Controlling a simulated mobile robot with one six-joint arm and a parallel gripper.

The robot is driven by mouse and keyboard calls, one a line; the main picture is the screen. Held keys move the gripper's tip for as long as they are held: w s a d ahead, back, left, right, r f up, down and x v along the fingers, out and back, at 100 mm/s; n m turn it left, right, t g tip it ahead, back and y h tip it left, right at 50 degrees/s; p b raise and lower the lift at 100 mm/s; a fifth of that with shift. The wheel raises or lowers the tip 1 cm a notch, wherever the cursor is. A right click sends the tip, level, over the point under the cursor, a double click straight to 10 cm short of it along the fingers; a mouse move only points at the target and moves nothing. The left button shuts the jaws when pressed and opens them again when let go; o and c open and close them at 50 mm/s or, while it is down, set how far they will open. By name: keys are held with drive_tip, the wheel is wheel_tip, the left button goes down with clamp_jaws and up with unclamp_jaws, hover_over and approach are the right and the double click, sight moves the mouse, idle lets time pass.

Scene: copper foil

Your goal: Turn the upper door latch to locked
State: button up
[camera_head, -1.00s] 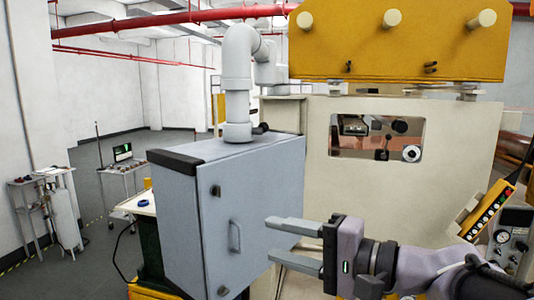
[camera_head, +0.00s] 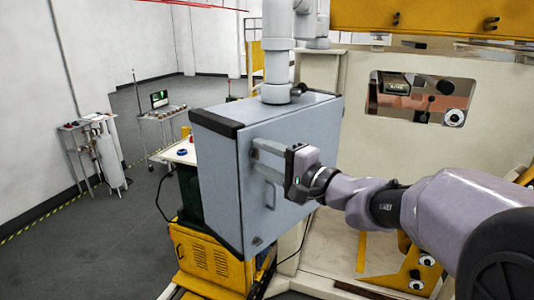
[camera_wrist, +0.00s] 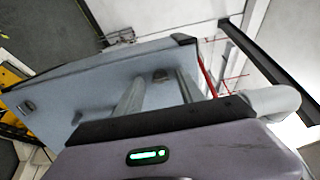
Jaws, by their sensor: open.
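The blue-grey cabinet (camera_head: 222,185) stands in the middle of the head view, its door facing me. The upper latch (camera_wrist: 160,76) shows in the wrist view as a small dark knob on the door, between my two fingertips. In the head view my fingers hide it. My gripper (camera_head: 255,156) is open, its fingertips close to the upper part of the door; I cannot tell whether they touch it. The gripper also shows in the wrist view (camera_wrist: 161,80). Below it are the door handle (camera_head: 271,196) and the lower latch (camera_head: 257,241).
A grey pipe (camera_head: 277,50) rises from the cabinet top. A beige machine panel (camera_head: 350,130) with a window stands behind to the right. A yellow box (camera_head: 205,258) sits below the cabinet. Carts with equipment stand at left; the grey floor (camera_head: 110,235) there is open.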

drive_tip(key=shift+s, duration=0.1)
clamp_jaws()
drive_tip(key=shift+m, duration=0.3)
drive_tip(key=m+b, duration=0.1)
drive_tip(key=m, duration=0.3)
drive_tip(key=shift+b, duration=0.4)
drive_tip(key=m, duration=0.4)
drive_tip(key=m+p, duration=0.1)
drive_tip(key=m, duration=0.4)
drive_tip(key=m+p, duration=0.2)
drive_tip(key=m, duration=0.2)
drive_tip(key=shift+m+p, duration=0.3)
drive_tip(key=shift+p, duration=0.05)
